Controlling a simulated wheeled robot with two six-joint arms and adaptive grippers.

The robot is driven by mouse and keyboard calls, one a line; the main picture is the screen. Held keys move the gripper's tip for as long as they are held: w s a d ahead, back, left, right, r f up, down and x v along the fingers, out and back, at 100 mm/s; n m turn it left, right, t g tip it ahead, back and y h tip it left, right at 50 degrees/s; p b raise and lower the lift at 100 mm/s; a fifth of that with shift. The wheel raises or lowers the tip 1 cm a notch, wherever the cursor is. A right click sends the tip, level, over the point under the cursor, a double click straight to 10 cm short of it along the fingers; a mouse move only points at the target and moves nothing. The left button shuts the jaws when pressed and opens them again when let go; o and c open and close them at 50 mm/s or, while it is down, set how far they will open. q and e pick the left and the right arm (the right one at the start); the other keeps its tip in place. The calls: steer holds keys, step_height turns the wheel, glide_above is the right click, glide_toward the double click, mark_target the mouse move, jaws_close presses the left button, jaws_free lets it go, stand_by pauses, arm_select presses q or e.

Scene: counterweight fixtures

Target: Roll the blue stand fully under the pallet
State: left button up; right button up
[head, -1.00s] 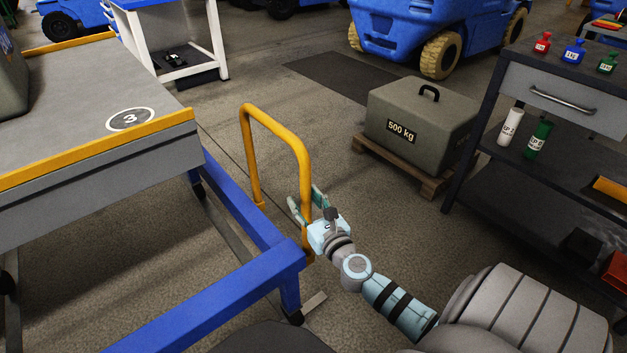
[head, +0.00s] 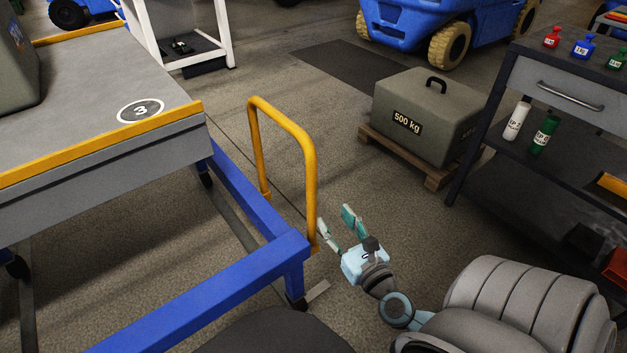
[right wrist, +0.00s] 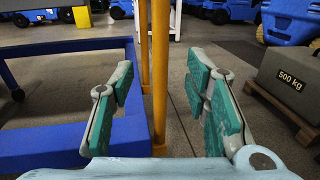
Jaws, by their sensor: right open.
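The blue stand (head: 210,290) is a low blue frame on casters with an upright yellow handle (head: 310,175) at its near right corner. Its far part lies beside or beneath a raised grey platform (head: 75,90) with a yellow edge and a "3" mark, apparently the pallet; the overlap is partly hidden. My right gripper (head: 334,217) is open and empty, just right of the handle's lower near post and apart from it. In the right wrist view, the handle (right wrist: 160,50) stands upright between the open fingers, beyond them. My left gripper is not in view.
A grey 500 kg weight (head: 425,120) sits on a wooden pallet (head: 400,158) to the right. A dark workbench (head: 560,130) stands at the far right. A blue vehicle (head: 415,30) is behind. Floor between the handle and the weight is clear.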

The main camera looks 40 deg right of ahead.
mark_target(314, 190)
steer(key=x, duration=1.3)
steer(key=shift+w+f, duration=0.1)
jaws_close()
